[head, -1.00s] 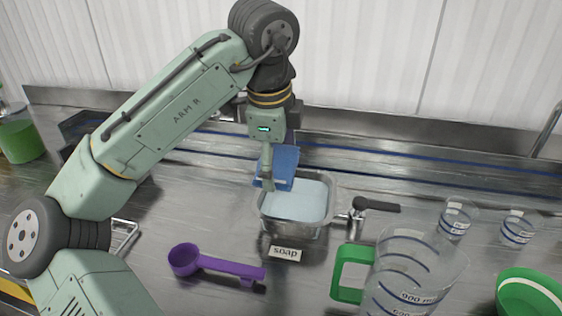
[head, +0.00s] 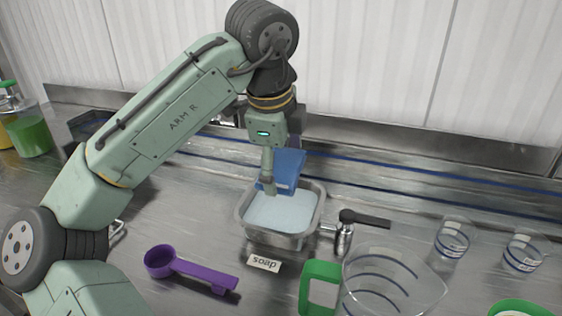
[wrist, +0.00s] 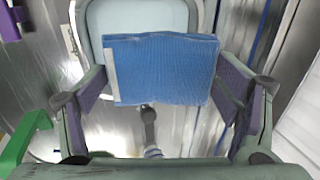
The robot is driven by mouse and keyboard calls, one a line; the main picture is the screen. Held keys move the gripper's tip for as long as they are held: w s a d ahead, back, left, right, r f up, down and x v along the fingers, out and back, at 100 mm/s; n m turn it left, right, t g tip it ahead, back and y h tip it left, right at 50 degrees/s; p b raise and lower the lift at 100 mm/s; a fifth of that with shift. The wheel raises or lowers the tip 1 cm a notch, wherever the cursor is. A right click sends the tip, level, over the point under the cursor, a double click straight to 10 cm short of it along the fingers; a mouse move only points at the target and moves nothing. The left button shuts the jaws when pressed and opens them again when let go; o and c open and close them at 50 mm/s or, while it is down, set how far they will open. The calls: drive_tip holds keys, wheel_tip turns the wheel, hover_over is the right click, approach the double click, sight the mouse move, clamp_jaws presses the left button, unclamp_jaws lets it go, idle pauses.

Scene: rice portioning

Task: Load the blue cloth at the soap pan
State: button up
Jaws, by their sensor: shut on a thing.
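The blue cloth (head: 289,170) is held in my gripper (head: 268,186), above the back edge of the soap pan. In the wrist view the cloth (wrist: 162,72) spans between the two fingers of my gripper (wrist: 160,88). The soap pan (head: 274,238) is a metal tray filled with pale blue liquid, with a "soap" label (head: 264,263) in front of it. The pan (wrist: 196,12) also shows behind the cloth in the wrist view. I cannot tell whether the cloth's lower edge touches the liquid.
A purple scoop (head: 190,268) lies left of the pan. A tap-like metal fitting with a black lever (head: 365,219) stands to its right. A large clear measuring jug (head: 392,290) with a green handle is at front right, with two small clear cups (head: 453,238) beyond.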

sight(282, 162)
drive_tip(key=shift+f+b, duration=2.6)
drive_tip(key=shift+f, duration=1.4)
drive_tip(key=shift+r, duration=0.1)
wheel_tip(282, 162, up, 7)
drive_tip(key=p, duration=0.7)
wheel_tip(282, 162, up, 2)
drive_tip(key=p, duration=0.2)
drive_tip(key=shift+r+p, duration=0.1)
drive_tip(key=shift+p, duration=0.2)
drive_tip(key=shift+r, duration=0.85)
